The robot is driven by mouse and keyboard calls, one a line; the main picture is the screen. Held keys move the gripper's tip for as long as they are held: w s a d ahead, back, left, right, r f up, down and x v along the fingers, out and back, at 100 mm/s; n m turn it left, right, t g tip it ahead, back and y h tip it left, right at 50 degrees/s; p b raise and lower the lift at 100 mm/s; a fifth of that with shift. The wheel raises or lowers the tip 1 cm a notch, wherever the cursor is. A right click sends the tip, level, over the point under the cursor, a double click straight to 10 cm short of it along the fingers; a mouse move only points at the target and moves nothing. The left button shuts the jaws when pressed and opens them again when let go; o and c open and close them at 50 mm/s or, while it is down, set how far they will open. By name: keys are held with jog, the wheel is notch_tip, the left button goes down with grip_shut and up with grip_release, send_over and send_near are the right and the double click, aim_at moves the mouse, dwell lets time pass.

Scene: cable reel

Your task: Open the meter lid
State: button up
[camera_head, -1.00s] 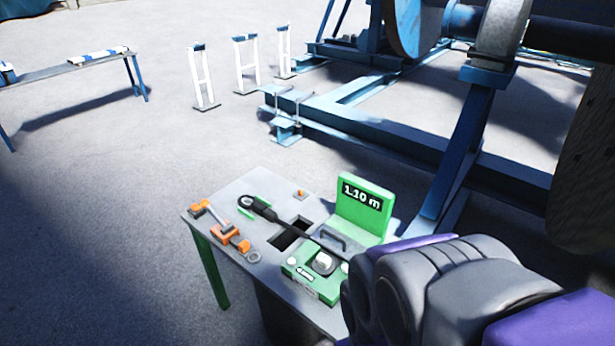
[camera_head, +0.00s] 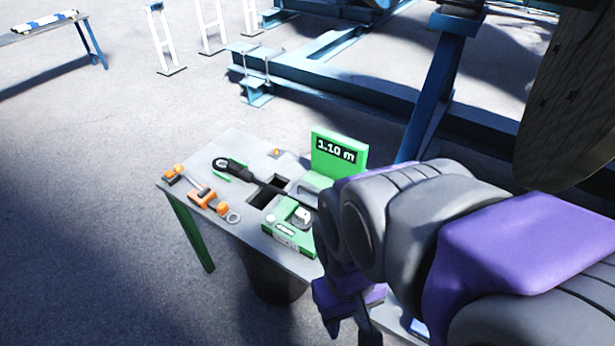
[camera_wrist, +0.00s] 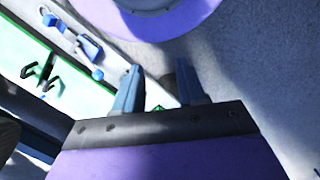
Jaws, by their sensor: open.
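The green meter stands on the small grey bench (camera_head: 245,148). Its upright green display panel (camera_head: 325,168) reads "1.10 m". In front of it is a low green box (camera_head: 280,238) with a pale round part on top. A grey handle shows between panel and box, partly hidden by my arm. I cannot tell which part is the lid. My gripper (camera_wrist: 160,80) is open and empty in the wrist view, its two fingers apart. In the head view it hangs below my forearm (camera_head: 350,318), right of and in front of the bench, apart from the meter.
A black-handled tool (camera_head: 235,168), orange clamp-like tools (camera_head: 205,198) and a grey ring (camera_head: 233,217) lie on the bench beside square openings (camera_head: 268,195). A dark bin (camera_head: 272,282) is underneath. The blue reel frame (camera_head: 350,85) stands behind.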

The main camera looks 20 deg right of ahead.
jog(key=w+r+n+t+y, duration=0.15)
jog(key=w+n+y, duration=0.3)
jog(key=w, duration=2.75)
jog(key=w+d+f+n+t+b, duration=0.1)
jog(key=w+d+f, duration=0.1)
jog(key=w+d, duration=0.3)
jog(key=w+d+f, duration=0.2)
jog(key=w+f, duration=0.1)
jog(key=w, duration=0.4)
jog(key=w+d+f+n+t, duration=0.1)
jog(key=w+d+f, duration=0.35)
jog(key=d, duration=0.25)
jog(key=w+d+f+n+t, duration=0.1)
jog(key=w+d+f, duration=0.2)
jog(key=d+f, duration=0.25)
jog(key=shift+m+g, duration=0.25)
jog(key=b+x, duration=0.3)
jog(key=x, duration=1.3)
jog(key=shift+d+f, duration=0.1)
jog(key=shift+f, duration=0.1)
jog(key=shift+c, duration=0.5)
grip_shut()
